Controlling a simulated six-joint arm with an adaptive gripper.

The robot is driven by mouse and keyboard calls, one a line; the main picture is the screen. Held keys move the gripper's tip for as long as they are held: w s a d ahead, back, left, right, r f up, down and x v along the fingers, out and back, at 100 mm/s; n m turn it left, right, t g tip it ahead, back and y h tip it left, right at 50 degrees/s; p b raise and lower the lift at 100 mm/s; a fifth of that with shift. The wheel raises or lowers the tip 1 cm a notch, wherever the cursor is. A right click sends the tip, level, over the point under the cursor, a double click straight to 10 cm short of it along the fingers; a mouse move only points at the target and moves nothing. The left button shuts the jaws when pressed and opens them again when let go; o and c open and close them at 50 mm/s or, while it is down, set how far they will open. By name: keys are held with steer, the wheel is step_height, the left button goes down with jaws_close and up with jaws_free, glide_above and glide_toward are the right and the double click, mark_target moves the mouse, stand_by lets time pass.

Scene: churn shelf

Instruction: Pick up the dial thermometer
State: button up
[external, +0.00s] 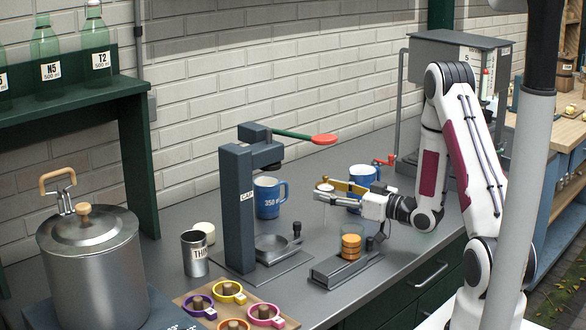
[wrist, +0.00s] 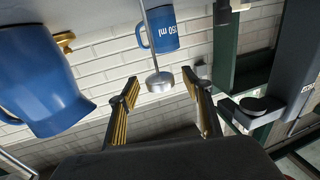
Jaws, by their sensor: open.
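The dial thermometer (external: 325,187) shows as a small pale disc with a thin stem at the tips of my gripper (external: 327,194) in the external view. In the wrist view, the thermometer (wrist: 160,83) has a round silver head, and its stem runs toward the top of the picture. My gripper (wrist: 164,92) is open there, with one yellow-padded finger on each side. The head lies between the finger lines, just beyond the tips, and does not appear gripped. I cannot tell what the stem's lower end rests in.
A dark capping stand (external: 238,210) with a red-tipped lever is left of my gripper. Colored rings (external: 229,290) and a steel pot (external: 90,265) are front left.

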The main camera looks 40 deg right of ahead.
steer(key=c, duration=1.1)
steer(key=shift+c, duration=0.2)
steer(key=shift+r, duration=0.1)
steer(key=shift+r, duration=4.9)
